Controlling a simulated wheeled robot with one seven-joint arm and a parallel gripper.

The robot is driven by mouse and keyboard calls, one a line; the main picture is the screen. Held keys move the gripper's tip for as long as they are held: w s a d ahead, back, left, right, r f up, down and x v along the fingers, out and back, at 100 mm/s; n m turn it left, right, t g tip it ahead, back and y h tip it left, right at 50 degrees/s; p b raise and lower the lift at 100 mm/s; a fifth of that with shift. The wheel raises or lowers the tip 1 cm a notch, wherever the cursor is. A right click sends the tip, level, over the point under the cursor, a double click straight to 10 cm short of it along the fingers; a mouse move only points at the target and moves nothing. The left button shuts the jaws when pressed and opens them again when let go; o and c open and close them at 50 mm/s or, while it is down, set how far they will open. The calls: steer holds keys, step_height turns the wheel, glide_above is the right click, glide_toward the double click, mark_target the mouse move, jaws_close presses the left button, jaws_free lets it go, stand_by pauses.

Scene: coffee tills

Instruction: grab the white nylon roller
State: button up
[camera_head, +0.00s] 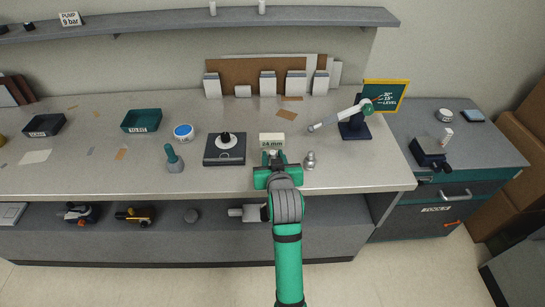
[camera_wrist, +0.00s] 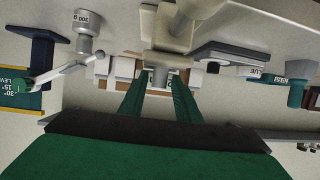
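A pale roller-like piece (camera_head: 272,154), probably the white nylon roller, stands at the counter's front part, just behind my gripper (camera_head: 273,170). In the wrist view a pale stepped piece (camera_wrist: 168,36) fills the top middle, beyond the fingertips (camera_wrist: 160,75). Whether the tips touch the piece is unclear. A cream block labelled 24 mm (camera_head: 272,139) sits just behind it.
A metal weight (camera_head: 310,160) stands close to the right of my gripper. A dark square device (camera_head: 225,148) with a white disc stands to the left, with a green-topped piece (camera_head: 173,158) beyond. A jointed arm stand (camera_head: 355,125) is at the right. A shelf (camera_head: 200,22) runs above.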

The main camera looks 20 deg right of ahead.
jaws_close()
steer(key=shift+r, duration=0.1)
